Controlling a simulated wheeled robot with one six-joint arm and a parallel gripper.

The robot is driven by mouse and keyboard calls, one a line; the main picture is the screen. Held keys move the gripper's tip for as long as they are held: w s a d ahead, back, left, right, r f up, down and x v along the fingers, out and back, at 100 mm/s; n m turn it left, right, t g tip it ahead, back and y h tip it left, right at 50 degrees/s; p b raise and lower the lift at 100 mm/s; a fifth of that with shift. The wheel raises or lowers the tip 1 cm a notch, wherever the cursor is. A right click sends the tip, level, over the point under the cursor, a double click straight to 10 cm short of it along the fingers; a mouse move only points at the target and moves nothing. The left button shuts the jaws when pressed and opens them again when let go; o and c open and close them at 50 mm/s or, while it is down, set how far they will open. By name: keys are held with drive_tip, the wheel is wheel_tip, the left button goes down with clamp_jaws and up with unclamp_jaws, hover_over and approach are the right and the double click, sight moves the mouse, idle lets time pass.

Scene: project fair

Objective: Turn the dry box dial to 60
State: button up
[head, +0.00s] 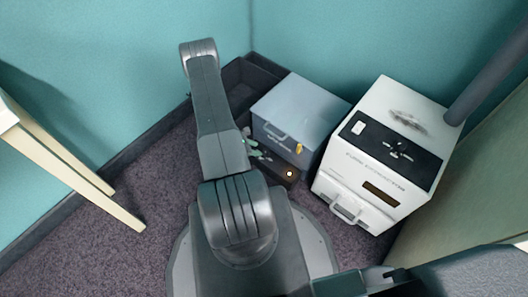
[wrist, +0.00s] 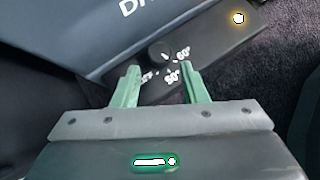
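The dry box (head: 300,110) is a blue-grey box on the floor against the wall, with a dark control panel (head: 285,173) low at its front. In the wrist view, part of its lettering shows on the grey body (wrist: 95,35). The round black dial (wrist: 158,52) sits on the dark panel with white numbers around it; one at its right looks like 60 (wrist: 183,53). A small light mark shows by the dial's lower right; its exact reading is unclear. My gripper (wrist: 160,70) is open, its green fingers apart, the dial just beyond and between the tips, with no clear contact.
A lamp glows on the panel's right end (wrist: 238,18). A white machine (head: 375,160) with a black top panel stands right of the dry box. A dark open bin (head: 245,80) is behind. A pale table (head: 60,150) stands at left. Carpet is clear between.

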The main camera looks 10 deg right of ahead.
sight(265, 151)
drive_tip(key=b+x, duration=0.1)
drive_tip(key=x, duration=0.5)
drive_tip(key=shift+c, duration=0.5)
drive_tip(key=c, duration=0.6)
